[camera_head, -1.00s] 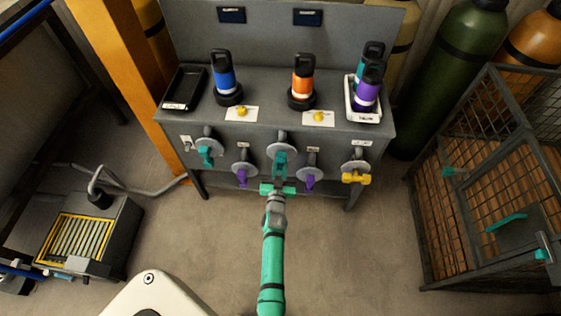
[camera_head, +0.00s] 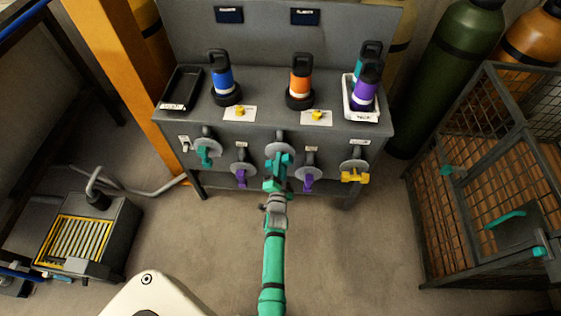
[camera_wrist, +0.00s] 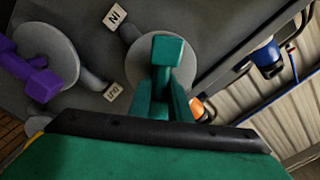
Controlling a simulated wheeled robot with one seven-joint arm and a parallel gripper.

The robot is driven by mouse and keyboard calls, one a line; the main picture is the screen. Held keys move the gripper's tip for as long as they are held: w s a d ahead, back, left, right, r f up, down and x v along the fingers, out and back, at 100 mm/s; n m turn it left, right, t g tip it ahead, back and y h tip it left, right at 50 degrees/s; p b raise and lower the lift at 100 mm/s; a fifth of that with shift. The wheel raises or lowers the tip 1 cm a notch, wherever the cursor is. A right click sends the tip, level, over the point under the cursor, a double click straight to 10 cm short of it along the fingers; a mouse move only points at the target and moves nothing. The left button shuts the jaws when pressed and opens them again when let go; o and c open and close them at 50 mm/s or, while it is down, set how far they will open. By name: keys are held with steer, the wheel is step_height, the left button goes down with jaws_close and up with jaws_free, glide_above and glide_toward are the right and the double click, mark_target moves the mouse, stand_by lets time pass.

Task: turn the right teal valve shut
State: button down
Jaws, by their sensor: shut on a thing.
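The right teal valve (camera_head: 284,159) is on the middle round grey disc of the bench front. In the wrist view its teal handle (camera_wrist: 166,50) stands out from the disc. My teal gripper (camera_head: 276,172) is at this valve, and in the wrist view its two fingers (camera_wrist: 165,97) are shut on the handle, one on each side. The fingers hide part of the handle, so I cannot tell its exact angle. The other teal valve (camera_head: 204,154) is at the left end of the row and apart from my gripper.
Purple valves (camera_head: 241,176) (camera_head: 308,179) flank the held valve, and a yellow valve (camera_head: 354,174) is at the right. Bottles and trays stand on the bench top. A wire cage (camera_head: 480,170) stands at the right. The floor before the bench is clear.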

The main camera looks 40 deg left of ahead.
steer(key=m, duration=0.4)
steer(key=shift+d+f, duration=0.1)
steer(key=shift+f, duration=0.1)
steer(key=shift+f+m, duration=0.15)
steer(key=shift+m, duration=1.45)
steer(key=c, duration=1.6)
jaws_free()
steer(key=shift+c, duration=0.2)
steer(key=v, duration=1)
steer(key=shift+s+d, duration=0.25)
steer(key=shift+d, duration=0.05)
